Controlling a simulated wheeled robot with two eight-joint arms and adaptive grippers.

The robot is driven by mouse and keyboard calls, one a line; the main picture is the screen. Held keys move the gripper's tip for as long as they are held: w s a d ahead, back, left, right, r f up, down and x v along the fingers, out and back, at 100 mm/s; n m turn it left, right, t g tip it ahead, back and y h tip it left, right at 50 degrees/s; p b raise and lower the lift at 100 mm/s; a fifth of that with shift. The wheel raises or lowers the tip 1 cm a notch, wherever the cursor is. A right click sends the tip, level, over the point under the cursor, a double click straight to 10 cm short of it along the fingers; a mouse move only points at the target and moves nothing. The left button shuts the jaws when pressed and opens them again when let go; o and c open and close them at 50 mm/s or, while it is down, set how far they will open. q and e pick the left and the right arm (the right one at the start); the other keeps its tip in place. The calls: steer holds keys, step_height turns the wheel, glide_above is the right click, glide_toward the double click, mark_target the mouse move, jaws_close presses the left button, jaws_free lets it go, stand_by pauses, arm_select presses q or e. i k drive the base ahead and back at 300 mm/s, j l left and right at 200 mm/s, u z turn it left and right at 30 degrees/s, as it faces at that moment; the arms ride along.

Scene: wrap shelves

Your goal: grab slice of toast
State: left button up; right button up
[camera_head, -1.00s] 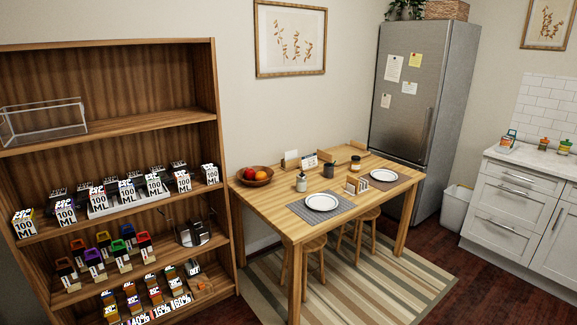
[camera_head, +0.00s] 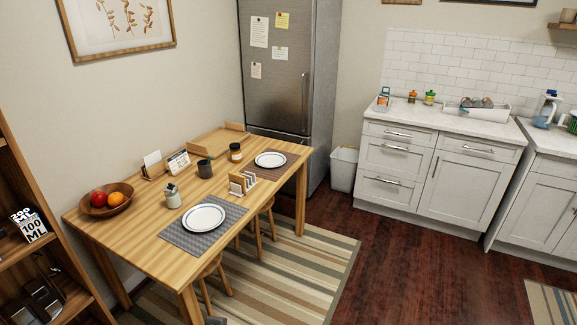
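A small rack holding what look like slices of toast (camera_head: 242,183) stands on the wooden dining table (camera_head: 150,243), between the two place settings. The slices appear upright in the rack; they are too small to tell apart clearly. A white plate (camera_head: 203,217) on a grey mat lies in front of the rack, and another white plate (camera_head: 270,160) on a brown mat lies behind it to the right. Neither of my grippers is in view.
A fruit bowl (camera_head: 121,207), a shaker (camera_head: 172,196), a dark mug (camera_head: 205,169) and a jar (camera_head: 235,152) share the table. Shelves (camera_head: 50,255) are at left. Open floor (camera_head: 410,262) lies right of the rug.

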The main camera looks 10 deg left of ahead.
mark_target(240, 179)
steer(key=i+l, duration=0.1)
steer(key=i, duration=0.5)
steer(key=i+l, duration=0.1)
steer(key=i, duration=0.55)
steer(key=i+u, duration=0.45)
steer(key=i+l+u, duration=0.1)
steer(key=i+u, duration=0.35)
steer(key=i+l+u, duration=0.2)
steer(key=u, duration=0.2)
steer(key=i+l+u, duration=0.45)
steer(key=k+j, duration=0.05)
